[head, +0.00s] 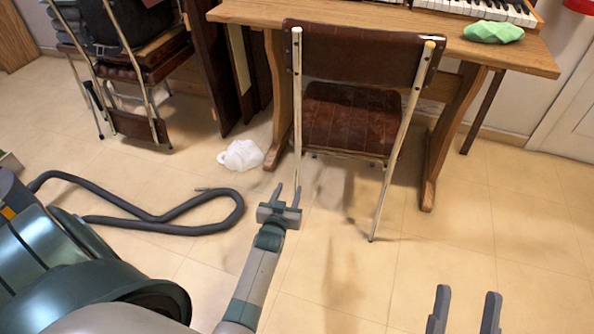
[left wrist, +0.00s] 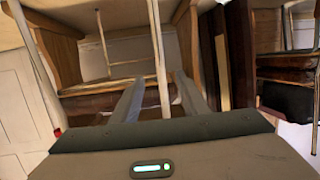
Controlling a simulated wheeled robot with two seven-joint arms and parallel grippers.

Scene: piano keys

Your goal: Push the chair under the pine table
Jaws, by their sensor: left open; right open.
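The chair (head: 355,58) has a brown backrest and seat and cream metal legs. It stands with its seat partly beneath the edge of the pine table (head: 536,58) and its backrest on my side. My left gripper (head: 284,192) is open and low, at the chair's left rear leg. In the left wrist view a cream chair leg (left wrist: 158,55) runs between the open fingers (left wrist: 160,97); I cannot tell whether they touch it. My right gripper (head: 465,305) is open and empty above the floor, right of the chair and nearer to me.
A piano keyboard (head: 490,10) and a green lumpy object (head: 493,32) lie on the table. A white object (head: 240,155) and a grey hose (head: 165,222) are on the floor to the left. A loaded chair (head: 150,65) stands back left. Floor at right is clear.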

